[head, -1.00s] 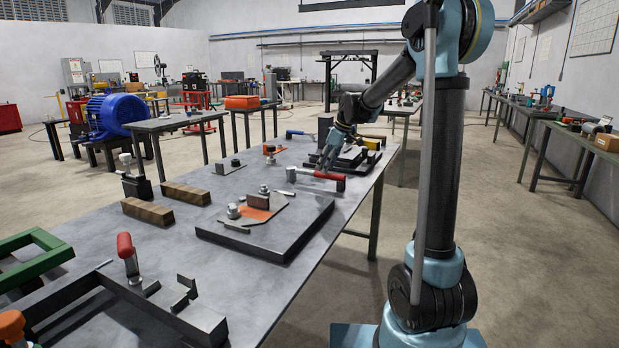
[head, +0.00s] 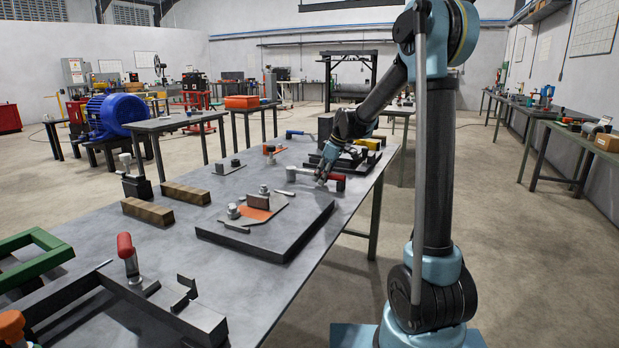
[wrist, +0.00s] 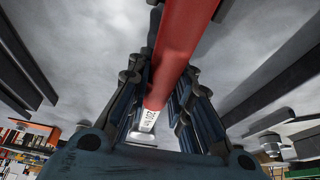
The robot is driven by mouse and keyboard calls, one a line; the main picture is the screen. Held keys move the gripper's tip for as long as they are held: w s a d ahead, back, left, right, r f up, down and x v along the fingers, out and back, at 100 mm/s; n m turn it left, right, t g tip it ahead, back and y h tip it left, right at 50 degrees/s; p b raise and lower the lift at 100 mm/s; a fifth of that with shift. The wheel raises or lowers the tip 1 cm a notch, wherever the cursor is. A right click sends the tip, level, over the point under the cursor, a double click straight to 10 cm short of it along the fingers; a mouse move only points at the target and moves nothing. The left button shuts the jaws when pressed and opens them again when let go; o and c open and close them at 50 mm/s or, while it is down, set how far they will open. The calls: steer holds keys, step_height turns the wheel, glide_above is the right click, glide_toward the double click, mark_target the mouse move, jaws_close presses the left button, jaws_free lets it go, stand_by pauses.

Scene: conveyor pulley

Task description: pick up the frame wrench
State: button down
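A red-handled tool with a grey metal end lies on the grey workbench (head: 165,245). The fingers stand on either side of the handle, with a narrow gap showing at the left. Contact is not clear.
A flat dark plate (head: 265,240) with small fittings is in front of my gripper. Dark bars (head: 348,158) and a yellow block (head: 373,144) lie behind it. A blue-handled tool (head: 297,134) is farther back. Wooden blocks (head: 186,193) lie to the left.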

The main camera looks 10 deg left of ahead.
stand_by(0.3)
step_height(320, 180, up, 10)
stand_by(0.6)
steer(key=c, duration=2.1)
jaws_free()
jaws_close()
steer(key=shift+r, duration=0.1)
steer(key=s+d+r, duration=0.4)
steer(key=s+r, duration=0.7)
steer(key=s, duration=0.3)
steer(key=shift+s+d+r, duration=0.15)
steer(key=shift+r, duration=0.25)
